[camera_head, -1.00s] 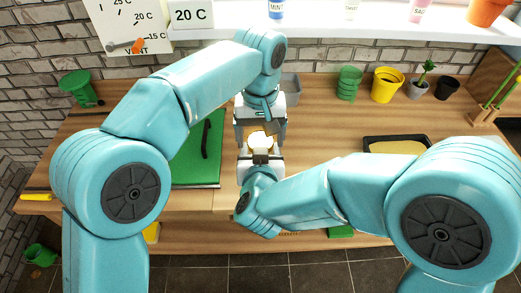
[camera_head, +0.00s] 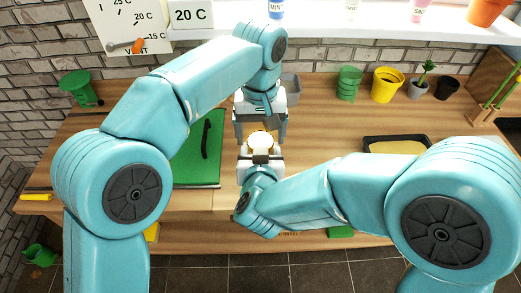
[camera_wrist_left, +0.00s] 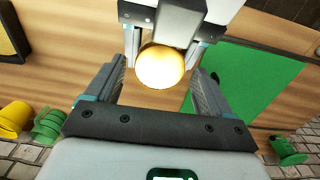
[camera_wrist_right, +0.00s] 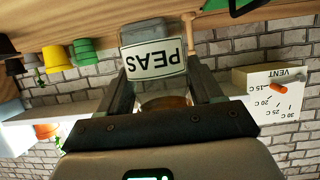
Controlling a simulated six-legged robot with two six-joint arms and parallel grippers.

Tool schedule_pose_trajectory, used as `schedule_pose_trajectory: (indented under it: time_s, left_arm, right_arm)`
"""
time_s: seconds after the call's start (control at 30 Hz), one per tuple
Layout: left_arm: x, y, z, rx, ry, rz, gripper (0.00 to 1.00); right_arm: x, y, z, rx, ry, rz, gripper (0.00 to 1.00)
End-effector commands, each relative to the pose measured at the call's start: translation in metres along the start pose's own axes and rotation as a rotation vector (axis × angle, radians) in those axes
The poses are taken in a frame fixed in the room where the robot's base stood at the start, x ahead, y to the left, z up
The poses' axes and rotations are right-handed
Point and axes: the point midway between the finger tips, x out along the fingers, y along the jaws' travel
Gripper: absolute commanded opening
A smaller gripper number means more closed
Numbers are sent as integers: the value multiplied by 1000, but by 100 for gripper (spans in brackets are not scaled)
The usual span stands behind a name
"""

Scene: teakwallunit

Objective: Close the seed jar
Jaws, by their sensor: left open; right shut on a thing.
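Most of the jar's body is hidden in the head view.
A green mat (camera_head: 190,170) lies left on the wooden worktop (camera_head: 325,110). A grey bin (camera_head: 290,88) stands behind the grippers. A black tray (camera_head: 397,142) is at the right. Green (camera_head: 349,84) and yellow (camera_head: 387,85) pots stand at the back.

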Motion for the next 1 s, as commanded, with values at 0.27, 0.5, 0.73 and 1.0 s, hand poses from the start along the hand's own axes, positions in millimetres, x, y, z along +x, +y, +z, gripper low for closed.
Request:
schedule_pose_trajectory:
  time_s: [0.27, 0.5, 0.73, 1.0]
  left_arm:
    - [-33, 0, 0, -1, 2, 1, 82]
    - [-35, 0, 0, 0, 0, 1, 82]
    - [-52, 1, -1, 0, 4, 2, 81]
    - [-70, 0, 0, 0, 1, 0, 81]
  right_arm:
    - [0, 0, 0, 0, 1, 0, 0]
    - [0, 0, 0, 0, 1, 0, 0]
    - [0, 0, 0, 0, 1, 0, 0]
    - [0, 0, 0, 0, 1, 0, 0]
